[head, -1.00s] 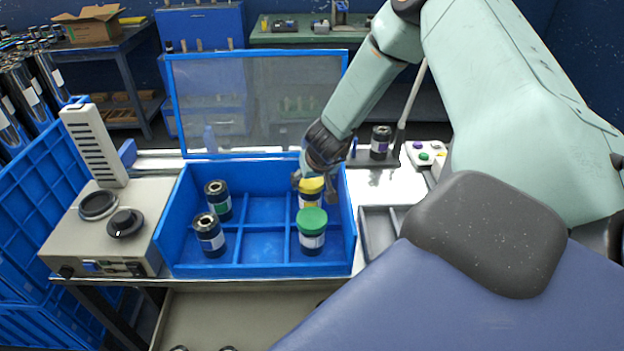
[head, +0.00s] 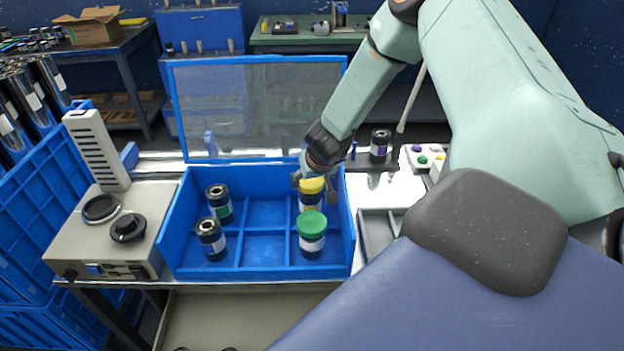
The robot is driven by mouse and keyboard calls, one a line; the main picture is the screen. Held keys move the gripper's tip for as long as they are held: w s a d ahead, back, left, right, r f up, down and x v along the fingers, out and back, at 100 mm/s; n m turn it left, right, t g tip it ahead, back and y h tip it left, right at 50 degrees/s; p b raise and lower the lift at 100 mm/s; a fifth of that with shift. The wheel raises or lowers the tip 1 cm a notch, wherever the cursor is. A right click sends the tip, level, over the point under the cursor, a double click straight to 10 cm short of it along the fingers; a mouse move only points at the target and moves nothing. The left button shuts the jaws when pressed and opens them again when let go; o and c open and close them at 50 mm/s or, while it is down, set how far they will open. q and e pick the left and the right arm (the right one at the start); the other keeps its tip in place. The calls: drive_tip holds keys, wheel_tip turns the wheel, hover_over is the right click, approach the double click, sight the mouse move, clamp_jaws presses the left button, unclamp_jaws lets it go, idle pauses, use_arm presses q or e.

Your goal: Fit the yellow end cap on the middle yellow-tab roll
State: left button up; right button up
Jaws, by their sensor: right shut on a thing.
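The yellow end cap (head: 311,185) sits on top of a dark roll (head: 310,203) in the right column of the blue divided crate (head: 265,273), behind the green-capped roll. My right gripper (head: 316,182) reaches down from behind and is shut on the yellow cap. Whether the cap is fully seated on the roll I cannot tell, as the fingers partly hide it. The roll's tab colour is hard to make out. My left gripper is not in view.
A green-capped roll (head: 311,235) stands just in front. Two uncapped rolls (head: 219,203) (head: 211,239) stand in the crate's left column. A purple-banded roll (head: 380,146) stands behind right. The crate's clear lid (head: 258,105) is raised. Its middle compartments are empty.

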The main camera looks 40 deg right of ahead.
idle(1.0)
drive_tip(key=shift+r+p, duration=0.75)
drive_tip(key=shift+p, duration=0.5)
idle(0.6)
idle(0.3)
drive_tip(key=o, duration=0.5)
drive_tip(key=shift+o, duration=0.2)
